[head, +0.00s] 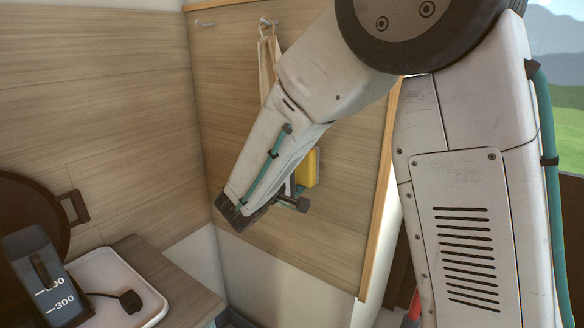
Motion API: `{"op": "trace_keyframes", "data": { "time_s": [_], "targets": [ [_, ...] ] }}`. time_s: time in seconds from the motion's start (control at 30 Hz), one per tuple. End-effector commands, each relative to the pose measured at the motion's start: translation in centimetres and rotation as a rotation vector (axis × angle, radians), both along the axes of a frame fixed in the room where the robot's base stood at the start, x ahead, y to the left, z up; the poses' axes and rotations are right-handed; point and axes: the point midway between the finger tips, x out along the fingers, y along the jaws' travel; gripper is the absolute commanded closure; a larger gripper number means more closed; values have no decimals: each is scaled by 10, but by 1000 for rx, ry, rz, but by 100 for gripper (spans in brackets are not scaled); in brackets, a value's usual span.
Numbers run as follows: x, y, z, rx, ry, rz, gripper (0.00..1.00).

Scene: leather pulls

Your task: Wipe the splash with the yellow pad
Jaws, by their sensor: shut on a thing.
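The yellow pad (313,168) shows in the head view just right of my forearm, in front of the wood-grain panel. My gripper (297,190) is partly hidden behind my arm. It is shut on the yellow pad, which stands upright at its far side. Whether the pad touches the panel I cannot tell. I see no splash in this view; part of the panel is hidden behind my arm and the pad.
A pale cloth (267,60) hangs from a hook on the panel (235,110). At lower left, a white tray (150,290) with a dark item lies on a wooden counter (185,285). A marked container (45,275) and a dark round pan (30,210) stand beside it.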

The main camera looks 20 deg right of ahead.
Motion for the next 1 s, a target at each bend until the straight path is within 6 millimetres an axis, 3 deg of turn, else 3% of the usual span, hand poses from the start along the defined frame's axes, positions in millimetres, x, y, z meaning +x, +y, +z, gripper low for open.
{"op": "trace_keyframes", "data": {
  "time_s": [0.27, 0.7, 1.0],
  "targets": [
    [-9, -7, 0, -1, 1, -2, 28],
    [-40, -26, 0, -1, 1, -3, 28],
    [-44, -28, 0, 0, 0, -1, 28]
  ]
}}
